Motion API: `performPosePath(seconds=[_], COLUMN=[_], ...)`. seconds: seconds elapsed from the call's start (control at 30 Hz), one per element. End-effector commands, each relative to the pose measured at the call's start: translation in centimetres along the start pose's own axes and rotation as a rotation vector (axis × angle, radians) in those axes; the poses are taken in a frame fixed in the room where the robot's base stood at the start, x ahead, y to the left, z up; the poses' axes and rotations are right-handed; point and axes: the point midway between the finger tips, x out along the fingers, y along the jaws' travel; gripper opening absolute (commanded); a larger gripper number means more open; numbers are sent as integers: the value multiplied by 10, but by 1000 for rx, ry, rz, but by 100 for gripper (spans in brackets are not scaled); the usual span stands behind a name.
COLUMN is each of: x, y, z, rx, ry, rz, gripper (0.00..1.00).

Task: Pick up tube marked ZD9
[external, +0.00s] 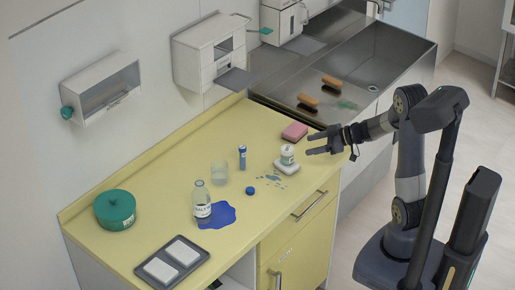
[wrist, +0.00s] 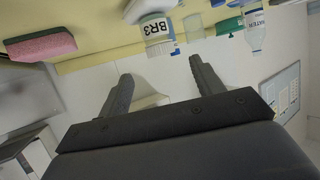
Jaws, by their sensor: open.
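A slim blue tube (external: 242,157) with a pale band stands upright on the yellow counter, right of a clear glass. Its marking is too small to read, and I cannot make it out clearly in the wrist view. My gripper (external: 311,143) is open and empty above the counter's right edge, right of the tube and apart from it. In the wrist view my gripper (wrist: 160,70) has its two fingers spread.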

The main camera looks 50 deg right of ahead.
Motion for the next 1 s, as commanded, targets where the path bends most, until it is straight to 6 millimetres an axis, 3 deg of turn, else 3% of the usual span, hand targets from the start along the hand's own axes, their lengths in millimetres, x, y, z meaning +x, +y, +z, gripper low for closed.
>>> performPosePath(seconds=[0.17,0.37,0.67,0.77,1.0], x=[0,0,5,24,94], y=[0,0,0,-1,-16], z=[0,0,-5,-18,-49], rx=[0,0,0,-2,23], ry=[0,0,6,23,39], rz=[0,0,4,21,99], gripper=[63,48,47,47,47])
